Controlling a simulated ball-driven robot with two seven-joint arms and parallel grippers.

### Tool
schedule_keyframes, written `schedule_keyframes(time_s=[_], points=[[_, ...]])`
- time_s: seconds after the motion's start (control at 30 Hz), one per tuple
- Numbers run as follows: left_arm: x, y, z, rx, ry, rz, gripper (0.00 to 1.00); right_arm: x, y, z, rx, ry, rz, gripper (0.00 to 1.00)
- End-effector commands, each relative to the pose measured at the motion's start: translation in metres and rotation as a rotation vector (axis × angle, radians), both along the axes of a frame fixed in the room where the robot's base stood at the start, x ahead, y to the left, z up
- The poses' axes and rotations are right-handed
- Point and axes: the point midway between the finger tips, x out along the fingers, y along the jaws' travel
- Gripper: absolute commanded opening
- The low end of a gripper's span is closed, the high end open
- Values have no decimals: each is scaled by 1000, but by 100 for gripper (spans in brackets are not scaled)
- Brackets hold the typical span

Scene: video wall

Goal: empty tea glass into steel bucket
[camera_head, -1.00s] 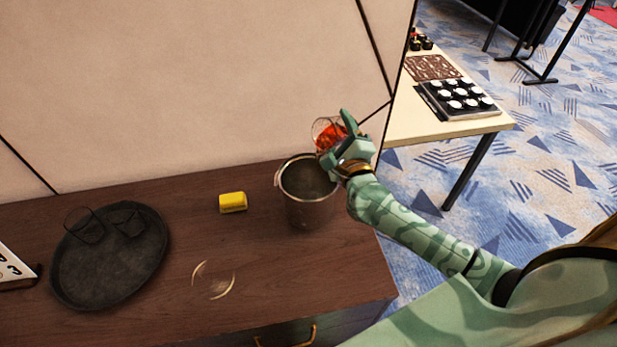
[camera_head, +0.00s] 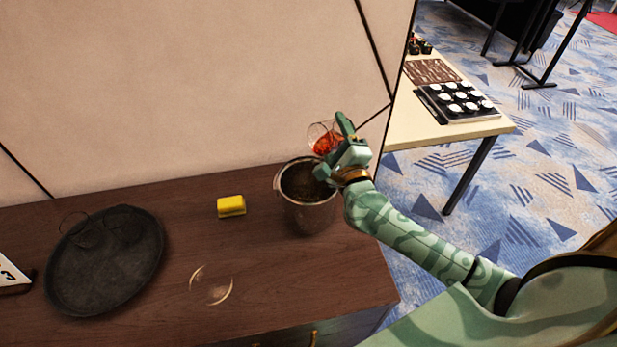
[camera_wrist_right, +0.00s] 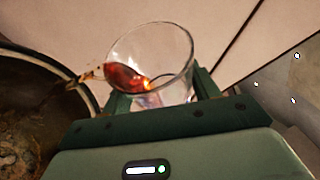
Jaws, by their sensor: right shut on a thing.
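The tea glass (camera_head: 322,133) is clear with reddish-orange tea in it, held above the back right rim of the steel bucket (camera_head: 309,215). My right gripper (camera_head: 338,144) is shut on the glass. In the right wrist view the glass (camera_wrist_right: 172,45) is tilted toward the bucket (camera_wrist_right: 62,70), and tea (camera_wrist_right: 128,78) lies along its lower left side. A stream of tea (camera_wrist_right: 92,76) runs from the lip over the bucket's rim. Dark, uneven contents show inside the bucket. My left gripper is out of view.
A dark round tray (camera_head: 105,275) with faint clear glasses is at the left of the wooden cabinet top. A yellow sponge (camera_head: 231,206) lies left of the bucket, and a clear round outline (camera_head: 211,286) is in front. A wall stands behind.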

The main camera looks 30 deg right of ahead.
Motion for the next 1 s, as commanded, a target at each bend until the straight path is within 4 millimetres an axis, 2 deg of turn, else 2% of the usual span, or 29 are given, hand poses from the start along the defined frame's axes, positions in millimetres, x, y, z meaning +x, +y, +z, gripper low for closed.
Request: schedule_keyframes(time_s=[0.5,1.0], points=[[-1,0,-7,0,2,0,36,0,5,4,-59,-19,0,28],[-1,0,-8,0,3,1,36,2,1,7,-119,-35,0,28]])
